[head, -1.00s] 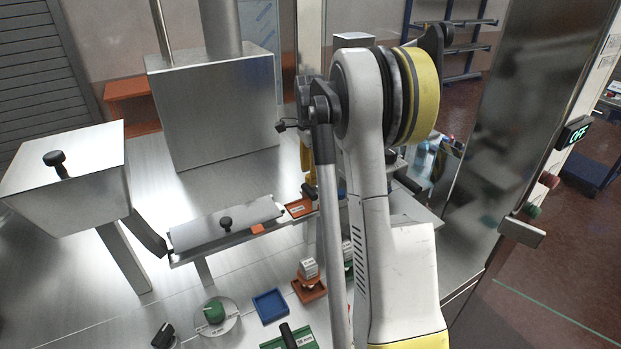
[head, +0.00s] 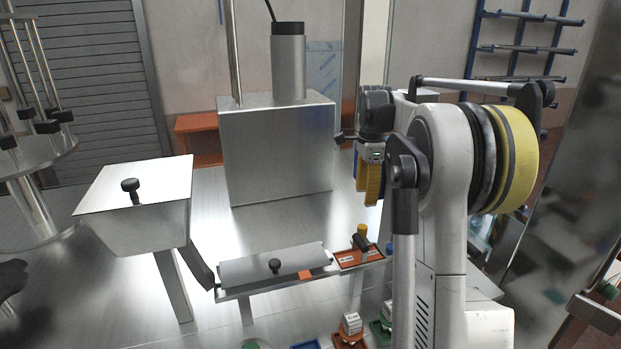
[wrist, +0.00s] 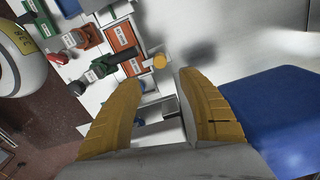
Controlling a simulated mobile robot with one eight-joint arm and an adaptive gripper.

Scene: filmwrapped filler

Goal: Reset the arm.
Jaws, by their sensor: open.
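My gripper (head: 368,185) is in the head view at right of centre, on my folded white arm with yellow and black bands. Its yellow fingers point down, above and behind the orange tray (head: 347,261). In the wrist view my gripper (wrist: 158,82) is open, with its two yellow fingers apart and nothing held between them. The orange tray also shows past the fingertips in the wrist view (wrist: 121,38).
A steel hopper with a lid (head: 140,190) stands at left, and a large steel box (head: 275,150) behind. A lidded steel trough (head: 270,268) lies in front. Small labelled blocks (head: 350,325) are at the lower edge. A glossy panel (head: 575,170) stands at right.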

